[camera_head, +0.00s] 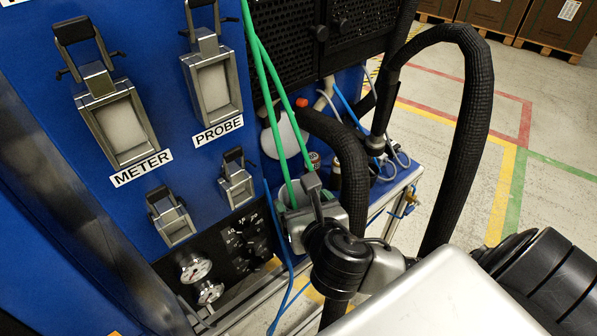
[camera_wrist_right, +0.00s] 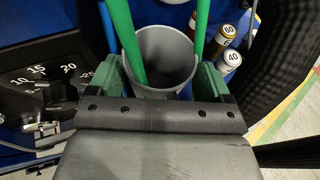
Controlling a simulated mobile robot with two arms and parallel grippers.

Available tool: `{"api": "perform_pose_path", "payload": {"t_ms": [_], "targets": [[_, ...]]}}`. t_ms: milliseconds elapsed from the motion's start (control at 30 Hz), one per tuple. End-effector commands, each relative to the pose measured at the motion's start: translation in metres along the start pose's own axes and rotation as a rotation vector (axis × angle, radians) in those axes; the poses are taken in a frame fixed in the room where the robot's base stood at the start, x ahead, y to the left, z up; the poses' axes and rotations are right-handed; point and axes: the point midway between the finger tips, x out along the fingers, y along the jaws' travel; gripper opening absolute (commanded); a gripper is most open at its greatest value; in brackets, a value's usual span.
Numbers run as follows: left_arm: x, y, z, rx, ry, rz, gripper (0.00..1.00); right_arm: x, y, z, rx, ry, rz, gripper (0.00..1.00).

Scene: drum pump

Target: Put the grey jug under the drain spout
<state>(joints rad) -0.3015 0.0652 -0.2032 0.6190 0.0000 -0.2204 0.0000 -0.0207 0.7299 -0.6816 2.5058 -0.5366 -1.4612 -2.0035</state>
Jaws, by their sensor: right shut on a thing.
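The grey jug (camera_wrist_right: 178,45) is open at the top and sits between the two green-padded fingers of my right gripper (camera_wrist_right: 160,82) in the right wrist view. The fingers are shut on it. In the head view, my right gripper (camera_head: 312,205) is low in front of the blue machine, and only a bit of the jug's grey rim (camera_head: 286,190) shows behind it. Two green hoses (camera_wrist_right: 122,35) hang down at the jug, one appearing to pass into its mouth. I cannot make out the drain spout for sure. My left gripper is not in view.
The blue panel (camera_head: 130,220) with METER and PROBE holders stands left. A gauge panel (camera_head: 235,250) is below. Small cans (camera_wrist_right: 230,60) stand right of the jug. A thick black hose (camera_head: 478,110) arches at right. Marked open floor (camera_head: 540,130) lies beyond.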

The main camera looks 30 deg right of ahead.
Motion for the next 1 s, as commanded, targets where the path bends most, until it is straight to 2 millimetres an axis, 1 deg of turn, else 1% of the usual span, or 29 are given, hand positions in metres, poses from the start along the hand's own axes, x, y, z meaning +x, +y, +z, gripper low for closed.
{"api": "perform_pose_path", "payload": {"t_ms": [33,100,167,200,267,400,500,633,667,700,800,1000], "targets": [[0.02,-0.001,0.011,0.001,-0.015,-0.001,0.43,0.013,0.0,-0.004,0.005,-0.01,0.001,0.41],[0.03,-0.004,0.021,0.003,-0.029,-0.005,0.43,0.025,0.0,0.003,0.003,-0.009,0.0,0.41],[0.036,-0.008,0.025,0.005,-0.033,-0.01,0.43,0.04,0.0,0.01,0.004,-0.009,-0.001,0.41],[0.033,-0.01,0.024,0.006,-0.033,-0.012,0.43,0.047,0.0,0.018,0.003,-0.006,-0.001,0.41],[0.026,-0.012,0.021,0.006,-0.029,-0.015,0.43,0.06,0.0,0.027,0.001,-0.002,-0.002,0.41],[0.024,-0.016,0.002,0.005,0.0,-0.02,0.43,0.092,0.001,0.04,0.002,-0.001,0.001,0.41],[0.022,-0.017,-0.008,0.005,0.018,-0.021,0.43,0.113,0.0,0.048,0.003,-0.001,0.001,0.41],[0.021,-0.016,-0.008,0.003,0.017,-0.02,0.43,0.136,0.001,0.058,0.002,0.0,0.002,0.41],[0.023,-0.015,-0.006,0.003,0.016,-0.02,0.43,0.138,0.001,0.046,0.0,0.006,0.003,0.36],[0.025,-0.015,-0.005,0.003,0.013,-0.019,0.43,0.14,0.001,0.039,0.0,0.006,0.003,0.3],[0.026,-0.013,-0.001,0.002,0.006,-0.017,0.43,0.144,0.001,0.028,0.0,0.003,0.002,0.29],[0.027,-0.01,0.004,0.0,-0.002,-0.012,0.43,0.149,0.001,0.016,0.0,0.001,0.003,0.29]]}}
